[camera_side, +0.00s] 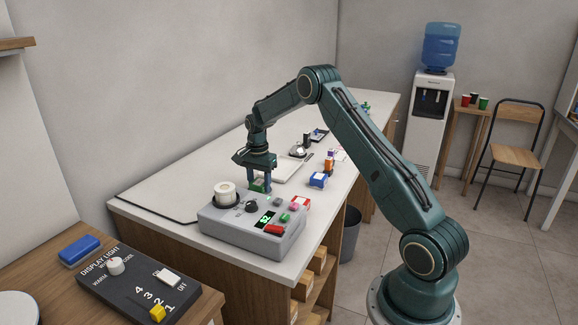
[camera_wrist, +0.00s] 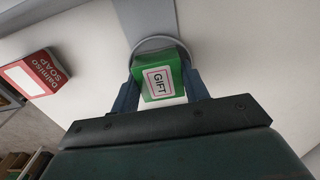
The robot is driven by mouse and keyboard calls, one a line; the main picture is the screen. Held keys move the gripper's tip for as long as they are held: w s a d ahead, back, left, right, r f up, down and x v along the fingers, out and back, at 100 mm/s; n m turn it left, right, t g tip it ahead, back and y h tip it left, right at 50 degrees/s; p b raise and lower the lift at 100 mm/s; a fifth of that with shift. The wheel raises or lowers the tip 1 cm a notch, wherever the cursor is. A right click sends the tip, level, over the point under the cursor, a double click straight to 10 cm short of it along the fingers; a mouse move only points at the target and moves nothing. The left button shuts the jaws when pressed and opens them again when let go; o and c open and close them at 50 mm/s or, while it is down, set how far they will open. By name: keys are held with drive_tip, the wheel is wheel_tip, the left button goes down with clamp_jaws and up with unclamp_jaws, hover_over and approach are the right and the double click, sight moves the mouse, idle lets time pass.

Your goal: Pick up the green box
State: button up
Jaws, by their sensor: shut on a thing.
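The green box (camera_wrist: 160,78) has a white label reading GIFT and sits between the two fingers of my gripper (camera_wrist: 160,98) in the wrist view. The fingers press on its left and right sides. In the side view the box (camera_side: 258,186) shows as a small green patch between the fingertips of my gripper (camera_side: 259,187), behind the grey device. The box is low, near the white counter top; I cannot tell whether it touches the counter.
A grey device (camera_side: 225,225) with knobs and buttons stands close in front of my gripper. A blue box (camera_side: 318,180), a white tray (camera_side: 288,170) and bottles stand further back.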

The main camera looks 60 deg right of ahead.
sight(260, 182)
drive_tip(key=shift+r, duration=0.15)
wheel_tip(260, 182, up, 20)
idle(0.8)
idle(0.5)
